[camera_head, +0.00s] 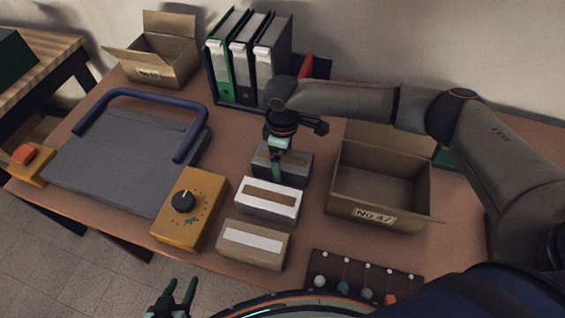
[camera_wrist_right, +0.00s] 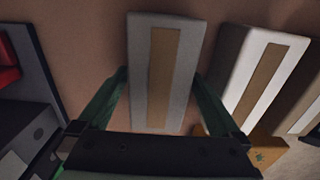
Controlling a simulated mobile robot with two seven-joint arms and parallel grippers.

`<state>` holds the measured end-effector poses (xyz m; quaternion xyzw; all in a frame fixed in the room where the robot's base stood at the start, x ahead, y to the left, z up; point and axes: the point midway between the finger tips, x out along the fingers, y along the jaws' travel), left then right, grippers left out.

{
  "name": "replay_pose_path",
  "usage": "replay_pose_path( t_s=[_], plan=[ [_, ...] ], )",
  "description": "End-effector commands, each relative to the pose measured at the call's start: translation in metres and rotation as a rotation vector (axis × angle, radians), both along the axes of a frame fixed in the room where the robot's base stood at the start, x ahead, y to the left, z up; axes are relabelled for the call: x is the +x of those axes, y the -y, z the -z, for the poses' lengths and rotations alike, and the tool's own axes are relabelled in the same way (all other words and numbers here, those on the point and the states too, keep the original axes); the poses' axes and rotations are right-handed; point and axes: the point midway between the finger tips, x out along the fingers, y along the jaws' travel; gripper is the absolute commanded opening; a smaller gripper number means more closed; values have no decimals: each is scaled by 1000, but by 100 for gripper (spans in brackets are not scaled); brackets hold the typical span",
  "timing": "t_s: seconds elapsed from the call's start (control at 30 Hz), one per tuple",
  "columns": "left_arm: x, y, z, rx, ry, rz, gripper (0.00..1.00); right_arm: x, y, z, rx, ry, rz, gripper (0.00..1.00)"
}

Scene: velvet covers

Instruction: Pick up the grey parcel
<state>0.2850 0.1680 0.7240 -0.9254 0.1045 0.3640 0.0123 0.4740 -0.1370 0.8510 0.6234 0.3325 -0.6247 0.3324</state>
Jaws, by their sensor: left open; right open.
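The grey parcel (camera_head: 298,170) with a tan strip lies on the table, the farthest in a row of three parcels. My right gripper (camera_head: 277,176) points down over it and hides part of it. In the right wrist view the grey parcel (camera_wrist_right: 166,90) lies between the two open fingers of my right gripper (camera_wrist_right: 160,76), one along each long side. I cannot tell whether they touch it. My left gripper (camera_head: 176,294) is open and empty, low in the picture, off the table's front edge.
A white parcel (camera_head: 262,208) and a beige parcel (camera_head: 250,257) lie nearer in the row. An open cardboard box (camera_head: 375,207) stands right. An orange dial box (camera_head: 192,218) and a grey panel with a blue handle (camera_head: 115,160) are left. Binders (camera_head: 245,60) stand behind.

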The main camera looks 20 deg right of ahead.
Motion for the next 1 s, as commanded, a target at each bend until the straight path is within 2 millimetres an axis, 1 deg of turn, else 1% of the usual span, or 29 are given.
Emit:
replay_pose_path(
  t_s=[0.1,0.3,1.0],
  plan=[
    [0,0,0,0,1,0,50,0,0,6,1,2,-1,100],
    [1,0,0,0,2,0,50,0,0,6,0,1,-1,100],
    [2,0,0,-1,3,0,50,0,0,6,0,1,-1,21]
  ],
)
